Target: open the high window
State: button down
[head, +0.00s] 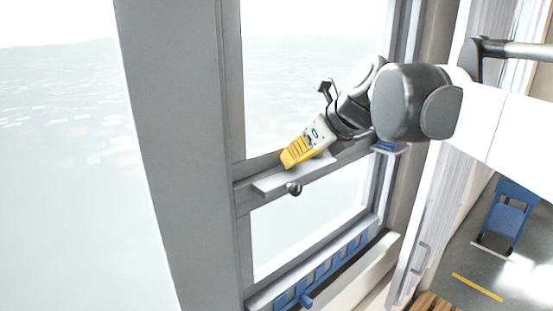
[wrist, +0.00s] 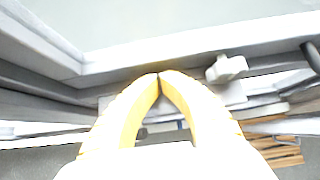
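The high window has a tall grey frame (head: 175,130) with an upper pane (head: 310,70) and a lower pane (head: 305,228). A crossrail between them carries a pale grey ledge (head: 272,186) and a small dark round knob (head: 294,189). My gripper (head: 286,161) has yellow fingers and is at the crossrail, just above the ledge. In the wrist view the fingertips (wrist: 160,74) meet, with nothing seen between them. They are in front of the rail, and a pale lobed knob (wrist: 226,69) is to their right. Whether the fingers touch the rail is unclear.
A blue slatted strip (head: 335,262) runs along the lower sill. A door or panel with a handle (head: 421,258) stands to the right. Beyond it are a blue cart (head: 508,215) and a floor with a yellow line (head: 477,287). Wooden slats (wrist: 280,150) are low right in the wrist view.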

jog(key=w+a+r+t+y+b, duration=0.1)
jog(key=w+a+t+y+b, duration=0.1)
jog(key=w+a, duration=0.6)
jog(key=w+t+b, duration=0.1)
jog(key=w, duration=0.2)
jog(key=shift+d, duration=0.1)
